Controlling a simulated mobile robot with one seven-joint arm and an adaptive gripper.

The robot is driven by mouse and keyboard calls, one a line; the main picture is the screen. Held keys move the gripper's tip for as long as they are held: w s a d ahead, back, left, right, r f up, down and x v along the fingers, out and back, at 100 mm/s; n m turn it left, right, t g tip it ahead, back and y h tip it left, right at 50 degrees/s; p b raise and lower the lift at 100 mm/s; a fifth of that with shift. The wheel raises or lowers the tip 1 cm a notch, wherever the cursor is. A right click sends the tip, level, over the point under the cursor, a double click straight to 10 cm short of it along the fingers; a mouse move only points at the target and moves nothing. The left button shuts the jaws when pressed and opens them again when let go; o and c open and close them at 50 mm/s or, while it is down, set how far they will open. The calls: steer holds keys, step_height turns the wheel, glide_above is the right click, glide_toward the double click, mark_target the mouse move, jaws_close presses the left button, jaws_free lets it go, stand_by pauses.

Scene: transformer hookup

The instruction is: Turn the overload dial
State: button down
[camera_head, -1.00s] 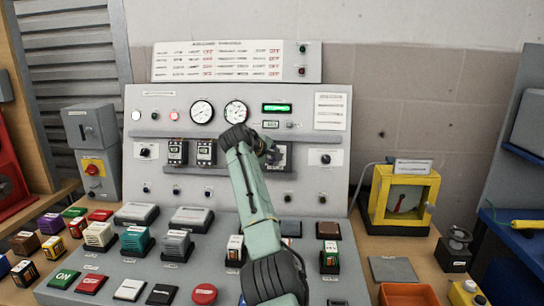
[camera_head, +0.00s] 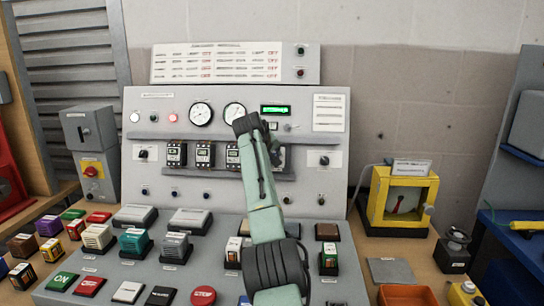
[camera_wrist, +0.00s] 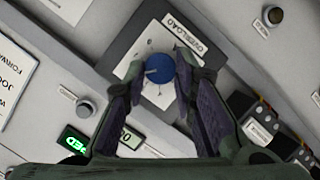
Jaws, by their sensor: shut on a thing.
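The overload dial (camera_wrist: 160,69) is a round blue knob in the wrist view. It sits on a pale plate inside a dark square frame (camera_wrist: 119,48), beside a label reading "OVERLOAD". My gripper (camera_wrist: 159,66) has its two purple-padded fingers on either side of the knob, shut on it. In the head view my green arm reaches up to the panel (camera_head: 225,105) and hides the dial and most of the gripper.
Small meters (camera_head: 204,153) sit left of my arm, with two round gauges (camera_head: 201,114) above. A knob (camera_head: 324,160) is to the right. Buttons and blocks crowd the desk (camera_head: 120,262). A yellow instrument (camera_head: 402,200) stands at the right.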

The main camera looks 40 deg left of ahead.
stand_by(0.3)
steer(key=c, duration=1.3)
jaws_free()
steer(key=v, duration=1.2)
